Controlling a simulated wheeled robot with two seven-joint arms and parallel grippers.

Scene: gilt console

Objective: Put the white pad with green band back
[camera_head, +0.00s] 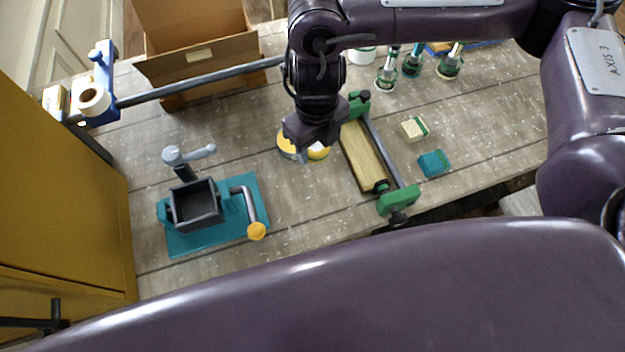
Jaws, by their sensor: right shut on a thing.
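The white pad with green band (413,129) lies on the plank table, right of the green-ended clamp; its top is cream and the green shows along its right side. My right gripper (312,143) points down left of the clamp, well apart from this pad. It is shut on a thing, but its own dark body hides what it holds. Round yellow-topped things (288,143) show right at its fingers; I cannot tell whether they are in its grip. My left gripper is not in view.
A teal block (434,163) lies near the pad. The green-ended clamp (390,155) lies along a wooden board (362,158). Several green-and-clear bottles (449,66) stand behind. A teal-based device (200,239) and a cardboard box (205,62) are at left. Bare planks lie right of the pad.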

